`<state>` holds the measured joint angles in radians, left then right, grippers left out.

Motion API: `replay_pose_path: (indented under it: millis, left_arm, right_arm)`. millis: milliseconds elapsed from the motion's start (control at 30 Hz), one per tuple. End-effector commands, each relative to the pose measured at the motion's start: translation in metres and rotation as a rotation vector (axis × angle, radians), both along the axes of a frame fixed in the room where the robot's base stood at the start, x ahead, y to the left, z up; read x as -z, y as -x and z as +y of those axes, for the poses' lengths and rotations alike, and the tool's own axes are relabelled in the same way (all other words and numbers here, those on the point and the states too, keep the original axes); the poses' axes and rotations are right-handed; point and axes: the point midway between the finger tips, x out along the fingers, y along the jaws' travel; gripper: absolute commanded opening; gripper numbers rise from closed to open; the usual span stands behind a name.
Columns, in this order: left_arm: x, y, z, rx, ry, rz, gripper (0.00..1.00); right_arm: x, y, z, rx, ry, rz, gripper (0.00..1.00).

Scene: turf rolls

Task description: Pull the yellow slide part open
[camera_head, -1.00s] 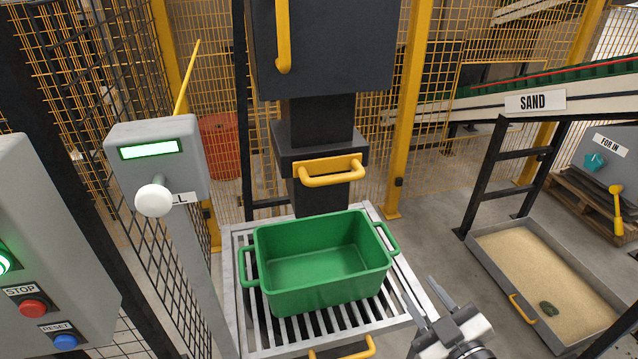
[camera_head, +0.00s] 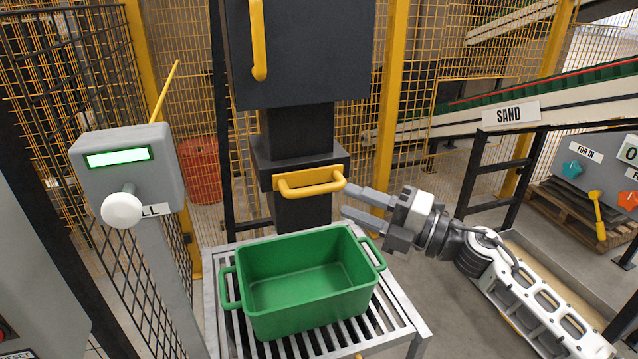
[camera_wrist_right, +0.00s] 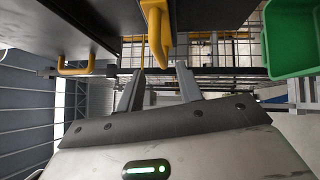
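The yellow slide part (camera_head: 310,184) is a plate with a bar handle on the front of the dark chute, above the green bin. My right gripper (camera_head: 345,199) is at the right end of this handle with its two fingers apart. In the right wrist view the yellow handle (camera_wrist_right: 157,35) stands just ahead of the open fingertips (camera_wrist_right: 158,68), roughly in line with the gap. I cannot tell whether a finger touches it. The slide part sits against the chute. My left gripper is not in view.
The green bin (camera_head: 308,285) stands on a slatted metal stand (camera_head: 400,310) below the chute. A grey box with a white knob (camera_head: 122,210) is at left. Another yellow handle (camera_head: 258,40) is on the upper dark housing. Yellow posts and mesh fencing stand behind.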

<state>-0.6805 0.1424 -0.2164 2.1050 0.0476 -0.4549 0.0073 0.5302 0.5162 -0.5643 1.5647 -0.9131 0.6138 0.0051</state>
Motion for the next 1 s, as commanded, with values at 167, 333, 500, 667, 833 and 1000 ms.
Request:
replay_pose_path:
  millis: [167, 333, 500, 667, 833, 1000]
  left_arm:
    - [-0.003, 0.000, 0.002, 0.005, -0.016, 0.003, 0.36]
    - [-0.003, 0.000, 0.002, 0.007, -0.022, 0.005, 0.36]
    - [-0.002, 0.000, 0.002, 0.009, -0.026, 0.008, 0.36]
    - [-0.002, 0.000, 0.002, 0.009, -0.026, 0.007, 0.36]
    - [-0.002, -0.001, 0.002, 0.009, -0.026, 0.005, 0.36]
    - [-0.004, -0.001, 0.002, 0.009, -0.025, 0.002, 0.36]
  right_arm:
    - [-0.008, -0.017, 0.034, 0.000, -0.005, 0.001, 0.36]
    - [-0.010, -0.027, 0.055, 0.000, -0.004, 0.000, 0.36]
    - [-0.010, -0.032, 0.064, 0.001, -0.002, 0.000, 0.36]
    - [-0.010, -0.033, 0.065, 0.001, -0.001, 0.001, 0.36]
    - [-0.010, -0.033, 0.065, 0.001, -0.002, 0.000, 0.25]
    - [-0.010, -0.032, 0.065, 0.001, -0.002, 0.000, 0.00]
